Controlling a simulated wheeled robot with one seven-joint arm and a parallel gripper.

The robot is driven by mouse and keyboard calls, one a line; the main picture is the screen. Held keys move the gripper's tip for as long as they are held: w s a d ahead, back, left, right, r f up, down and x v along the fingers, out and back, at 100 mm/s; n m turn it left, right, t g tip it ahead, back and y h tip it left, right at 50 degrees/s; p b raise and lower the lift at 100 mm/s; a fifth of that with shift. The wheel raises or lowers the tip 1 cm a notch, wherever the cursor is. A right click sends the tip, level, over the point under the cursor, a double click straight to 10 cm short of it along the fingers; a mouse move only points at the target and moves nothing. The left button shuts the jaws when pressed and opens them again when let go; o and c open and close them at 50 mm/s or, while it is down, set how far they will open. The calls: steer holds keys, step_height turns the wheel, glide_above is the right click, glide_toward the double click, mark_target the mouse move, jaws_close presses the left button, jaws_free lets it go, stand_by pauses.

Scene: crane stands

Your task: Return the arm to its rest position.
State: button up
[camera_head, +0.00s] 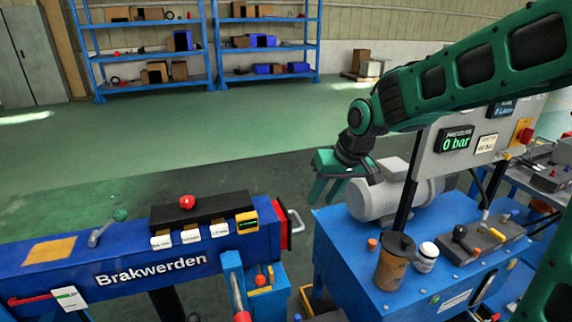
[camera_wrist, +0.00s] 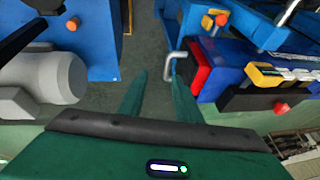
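My green arm reaches in from the right in the head view. My gripper (camera_head: 322,190) hangs at its end, above the gap between the blue Brakwerden beam (camera_head: 150,270) and the blue pump stand (camera_head: 345,270). In the wrist view the two green fingers of my gripper (camera_wrist: 158,90) stand apart with grey floor showing between them, and nothing is held. The right finger shows close to a metal handle (camera_wrist: 174,66) on the beam's red end; I cannot tell whether they touch.
A panel reading 0 bar (camera_head: 457,140) rises behind. Blue shelves (camera_head: 150,55) stand at the back wall. Open green floor lies between.

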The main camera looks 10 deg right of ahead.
steer(key=s+d+m+g+h, duration=0.2)
steer(key=s+d+m+h, duration=0.15)
steer(key=s+d, duration=1.1)
steer(key=s+d+m+g, duration=0.1)
steer(key=s+d, duration=0.3)
steer(key=s, duration=0.4)
steer(key=s+d+f+m+g+y, duration=0.1)
steer(key=s+d+m, duration=0.2)
steer(key=s, duration=0.4)
steer(key=shift+s+d, duration=0.35)
steer(key=shift+d, duration=0.25)
